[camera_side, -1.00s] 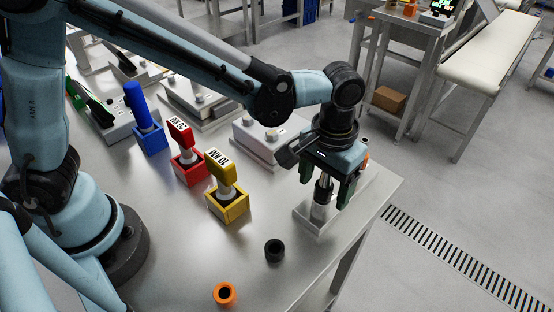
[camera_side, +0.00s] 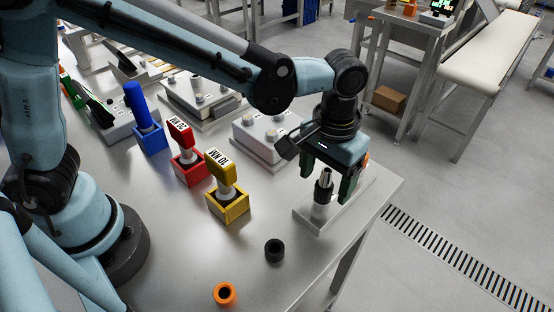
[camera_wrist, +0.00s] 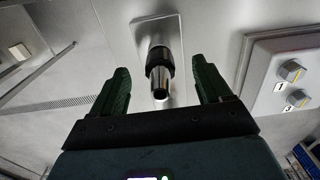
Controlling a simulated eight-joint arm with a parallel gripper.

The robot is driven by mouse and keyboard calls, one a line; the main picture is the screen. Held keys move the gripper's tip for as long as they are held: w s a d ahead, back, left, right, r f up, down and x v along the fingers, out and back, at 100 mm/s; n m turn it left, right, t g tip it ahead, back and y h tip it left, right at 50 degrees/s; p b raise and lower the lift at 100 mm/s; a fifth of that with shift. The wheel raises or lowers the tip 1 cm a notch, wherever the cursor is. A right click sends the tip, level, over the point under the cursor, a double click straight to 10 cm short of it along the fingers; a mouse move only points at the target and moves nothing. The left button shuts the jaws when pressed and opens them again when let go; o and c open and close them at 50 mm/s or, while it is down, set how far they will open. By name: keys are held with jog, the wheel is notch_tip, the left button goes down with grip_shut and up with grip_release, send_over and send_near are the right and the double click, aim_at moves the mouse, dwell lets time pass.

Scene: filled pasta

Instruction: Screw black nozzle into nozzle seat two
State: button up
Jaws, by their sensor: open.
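A black-collared nozzle with a bare metal tip (camera_side: 325,178) stands upright on a metal block on a flat steel plate (camera_side: 303,212) near the table's right edge. Its black collar and metal end also show in the wrist view (camera_wrist: 158,62). I cannot read a seat number there. My gripper (camera_side: 326,188) is open above the plate, pointing down. Its green fingers stand on either side of the nozzle, with a visible gap on both sides in the wrist view (camera_wrist: 160,64).
A black ring (camera_side: 274,258) and an orange ring (camera_side: 224,302) lie on the table in front. Yellow (camera_side: 227,206), red (camera_side: 190,172) and blue (camera_side: 150,142) holders carry upright tools to the left. A box with numbered knobs (camera_wrist: 284,62) stands beside the plate.

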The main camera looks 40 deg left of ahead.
jog(key=shift+r, duration=2.65)
jog(key=shift+r, duration=0.1)
notch_tip(320, 180, up, 11)
jog(key=s+a+f+t, duration=0.2)
jog(key=a+f, duration=0.3)
jog(key=a, duration=0.5)
jog(key=s+a+f+t, duration=0.3)
jog(key=a+f+t, duration=0.2)
jog(key=a, duration=0.6)
jog(key=shift+s+a, duration=0.25)
jog(key=shift+s, duration=0.05)
